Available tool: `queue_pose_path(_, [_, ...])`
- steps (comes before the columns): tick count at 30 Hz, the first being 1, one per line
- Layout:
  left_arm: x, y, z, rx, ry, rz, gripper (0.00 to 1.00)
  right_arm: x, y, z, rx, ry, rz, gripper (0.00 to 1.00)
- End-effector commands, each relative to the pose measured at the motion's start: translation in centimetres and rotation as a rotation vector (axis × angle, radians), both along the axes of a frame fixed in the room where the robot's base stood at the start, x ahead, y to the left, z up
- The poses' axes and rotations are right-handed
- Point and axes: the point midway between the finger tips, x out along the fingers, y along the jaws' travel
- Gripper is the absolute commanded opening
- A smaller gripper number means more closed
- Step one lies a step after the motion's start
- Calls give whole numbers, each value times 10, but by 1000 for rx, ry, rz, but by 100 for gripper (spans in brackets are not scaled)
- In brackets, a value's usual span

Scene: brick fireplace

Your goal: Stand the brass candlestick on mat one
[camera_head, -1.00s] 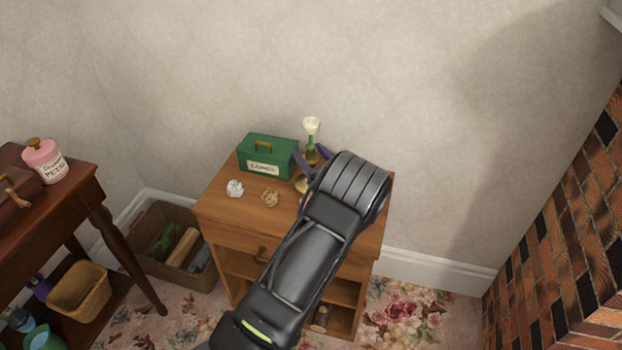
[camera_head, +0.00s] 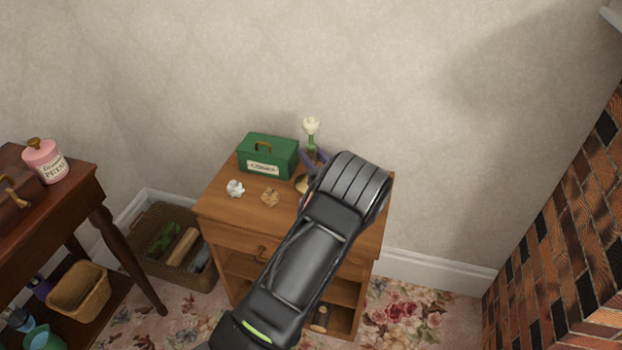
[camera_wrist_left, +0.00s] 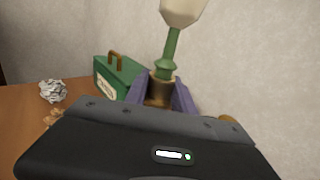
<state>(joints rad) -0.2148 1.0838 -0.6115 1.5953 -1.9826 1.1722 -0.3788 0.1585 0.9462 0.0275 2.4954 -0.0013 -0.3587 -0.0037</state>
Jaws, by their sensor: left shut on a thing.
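The brass candlestick (camera_wrist_left: 160,92) shows as a brass cup between my left gripper's purple fingers in the left wrist view. A green stem with a pale, flower-shaped top (camera_head: 311,127) rises upright from it. My left gripper (camera_head: 315,157) is shut on the candlestick at the back of the wooden cabinet top, right of the green box. A brass rounded piece (camera_head: 302,184) shows beside my arm; I cannot tell whether it is the candlestick's base. My arm hides the right part of the top. I see no mat. My right gripper is not in view.
The green labelled box (camera_head: 268,155) stands close left of the candlestick. A crumpled white ball (camera_head: 235,188) and a brown crumpled ball (camera_head: 270,197) lie in front of it. The wall is behind. A dark table with a pink jar (camera_head: 45,162) stands at left.

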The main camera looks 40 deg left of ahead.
Motion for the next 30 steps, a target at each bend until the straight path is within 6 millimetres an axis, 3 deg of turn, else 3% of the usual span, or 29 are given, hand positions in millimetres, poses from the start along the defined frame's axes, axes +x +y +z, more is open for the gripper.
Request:
queue_pose_path(4, [0,0,0,0,0,0,0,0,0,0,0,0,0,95])
queue_pose_path(30, [0,0,0,0,0,0,0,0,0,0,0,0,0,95])
